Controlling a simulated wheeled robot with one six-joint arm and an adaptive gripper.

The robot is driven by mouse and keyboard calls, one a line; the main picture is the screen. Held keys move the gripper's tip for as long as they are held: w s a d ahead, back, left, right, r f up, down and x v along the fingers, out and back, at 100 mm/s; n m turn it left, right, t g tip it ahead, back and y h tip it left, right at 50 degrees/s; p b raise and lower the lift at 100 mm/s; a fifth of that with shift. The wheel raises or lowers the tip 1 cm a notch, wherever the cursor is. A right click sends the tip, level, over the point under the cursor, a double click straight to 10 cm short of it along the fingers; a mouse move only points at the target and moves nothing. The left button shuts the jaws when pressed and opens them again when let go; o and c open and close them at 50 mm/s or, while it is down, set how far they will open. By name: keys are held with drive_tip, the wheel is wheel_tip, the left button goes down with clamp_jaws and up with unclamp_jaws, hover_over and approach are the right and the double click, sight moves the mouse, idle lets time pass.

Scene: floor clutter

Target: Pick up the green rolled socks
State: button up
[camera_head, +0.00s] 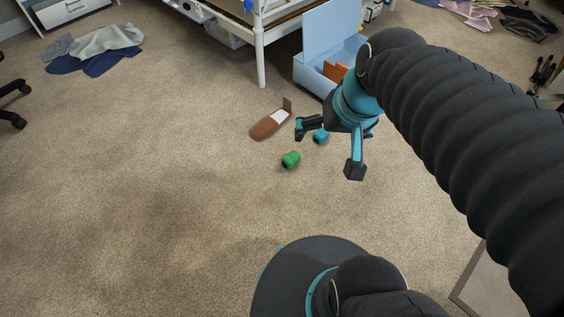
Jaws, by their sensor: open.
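The green rolled socks (291,160) lie on the carpet near the middle of the view as a small rounded bundle. My gripper (328,152) is open, just to the right of the socks, with its fingers spread and pointing down. One finger shows at the upper left and another at the lower right. A small teal item (320,136) shows between the fingers; I cannot tell whether it lies on the floor or belongs to the gripper. The socks are apart from the fingers in the picture, and the gripper's height above the floor is unclear.
A brown shoe-like item (268,126) lies just behind the socks. A light blue open box (312,76) with orange contents stands by the bed leg (261,62). Clothes (98,50) lie at the upper left. The carpet to the left and front is clear.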

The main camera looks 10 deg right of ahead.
drive_tip(key=w+a+f+m+y+b, duration=0.15)
drive_tip(key=w+f+m+y, duration=0.45)
drive_tip(key=w+f, duration=0.6)
drive_tip(key=w+a+f+m+y+b, duration=0.15)
drive_tip(key=w+f+m+y, duration=0.25)
drive_tip(key=w+f+m, duration=0.6)
drive_tip(key=w+d+f+m+t+b, duration=0.1)
drive_tip(key=w+d+f+m+t, duration=0.15)
drive_tip(key=f, duration=0.75)
drive_tip(key=w+d+f+m+t+b, duration=0.1)
drive_tip(key=w+d+f+m+t, duration=0.2)
drive_tip(key=f, duration=0.7)
drive_tip(key=m+t+h, duration=0.2)
drive_tip(key=m+h, duration=0.2)
drive_tip(key=m, duration=0.2)
approach(296, 163)
drive_tip(key=shift+s+d+r+b, duration=0.2)
drive_tip(key=shift+s+d+r, duration=0.05)
drive_tip(key=shift+s+r, duration=0.25)
drive_tip(key=shift+s+d+r+b, duration=0.15)
drive_tip(key=shift+s+d+r, duration=0.1)
drive_tip(key=shift+s+r, duration=0.25)
drive_tip(key=shift+w+f+m, duration=0.1)
drive_tip(key=shift+f+m, duration=0.15)
drive_tip(key=shift+f, duration=0.1)
drive_tip(key=b+x, duration=0.1)
drive_tip(key=x, duration=0.7)
drive_tip(key=shift+f+b+x, duration=0.2)
drive_tip(key=shift+b+x, duration=0.2)
drive_tip(key=shift+x, duration=2.2)
